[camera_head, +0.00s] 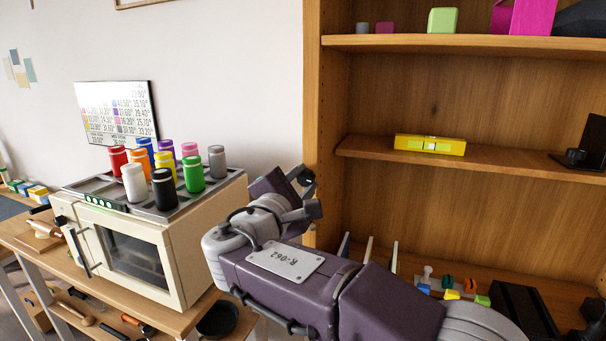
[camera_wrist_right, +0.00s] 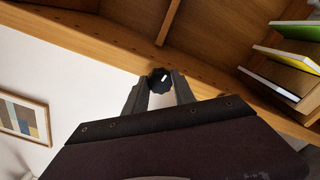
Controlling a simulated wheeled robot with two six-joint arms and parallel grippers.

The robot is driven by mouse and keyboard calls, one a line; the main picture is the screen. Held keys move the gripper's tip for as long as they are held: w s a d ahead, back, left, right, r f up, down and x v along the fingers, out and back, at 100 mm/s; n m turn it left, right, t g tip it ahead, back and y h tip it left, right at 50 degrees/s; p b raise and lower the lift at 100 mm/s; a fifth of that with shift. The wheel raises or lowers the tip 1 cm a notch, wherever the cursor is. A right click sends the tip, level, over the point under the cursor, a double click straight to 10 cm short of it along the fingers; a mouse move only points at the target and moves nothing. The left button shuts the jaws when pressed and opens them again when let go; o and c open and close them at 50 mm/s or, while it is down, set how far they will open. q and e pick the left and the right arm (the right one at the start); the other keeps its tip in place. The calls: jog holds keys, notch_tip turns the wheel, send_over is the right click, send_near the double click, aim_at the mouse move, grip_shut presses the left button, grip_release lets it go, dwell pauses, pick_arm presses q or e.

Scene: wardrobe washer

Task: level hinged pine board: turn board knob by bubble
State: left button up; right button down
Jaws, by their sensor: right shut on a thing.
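A pine board (camera_head: 480,161) spans the inside of the wooden wardrobe. A yellow spirit level (camera_head: 450,147) lies on it, with a green vial (camera_head: 429,145) facing me. The vial is too small to tell exactly where the bubble sits. A black knob (camera_wrist_right: 160,77) with a white mark sits at the wardrobe's side post. My right gripper (camera_wrist_right: 160,91) is shut on the knob, one finger on each side. In the head view, my right gripper (camera_head: 309,194) is at the post's left side. My left gripper is in neither view.
A cream oven (camera_head: 195,250) on a wooden bench stands at left, with several coloured jars on top. A fixed shelf (camera_head: 450,43) with boxes is above the board. Below are several small coloured items and a dark box. Books show in the right wrist view (camera_wrist_right: 290,75).

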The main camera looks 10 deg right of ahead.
jog(key=n+p, duration=0.2)
jog(key=n, duration=0.1)
jog(key=shift+r+n, duration=0.1)
jog(key=shift+n, duration=0.3)
jog(key=n+p, duration=0.3)
jog(key=shift+n, duration=0.3)
jog(key=n+p, duration=0.6)
jog(key=p, duration=0.1)
jog(key=shift+n+p, duration=1.05)
jog(key=shift+n, duration=0.05)
jog(key=shift+f+n+p, duration=0.2)
jog(key=shift+n+p, duration=0.5)
jog(key=shift+p, duration=0.05)
jog(key=c, duration=1)
grip_release()
jog(key=shift+c, duration=0.2)
